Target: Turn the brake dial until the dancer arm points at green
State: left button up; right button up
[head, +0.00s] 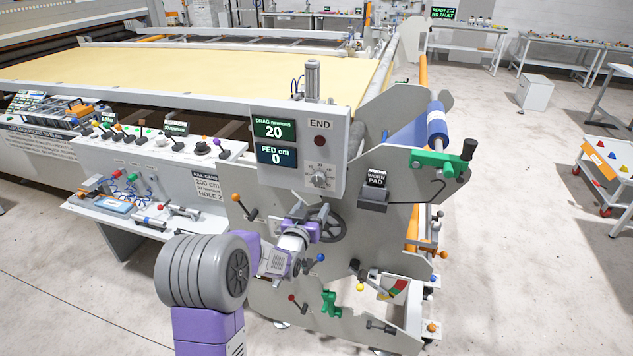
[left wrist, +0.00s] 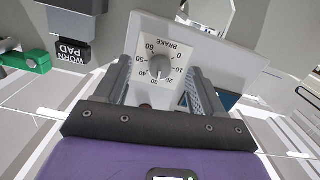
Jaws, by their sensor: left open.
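The brake dial (head: 319,180) is a small grey knob on a white scale plate, low on the front of the grey END box. In the left wrist view the dial (left wrist: 160,66) shows between my fingers, its scale marked 0 to 60; its mark seems to be near 30. My left gripper (head: 320,212) is open and empty, just below the dial and apart from it. The dancer arm (head: 368,273) is a dark lever low on the end plate, beside a red and green sector (head: 397,287). Which colour it points at is too small to tell. My right gripper is out of view.
The display (head: 275,130) reads DRAG 20, and the lower one FED 0 cm. A dark handwheel (head: 332,226) sits behind my left gripper. A WORN PAD block (head: 375,190) and green lever (head: 438,161) are to the right.

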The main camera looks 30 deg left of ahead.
aim_at(317, 182)
pick_arm(q)
jog(key=shift+t, duration=0.4)
jog(key=shift+w+a+r, duration=0.5)
jog(key=shift+w, duration=0.75)
jog(key=shift+w+a+r, duration=0.45)
jog(key=shift+w, duration=0.75)
jog(key=shift+w+a+r, duration=0.5)
jog(key=shift+w, duration=0.75)
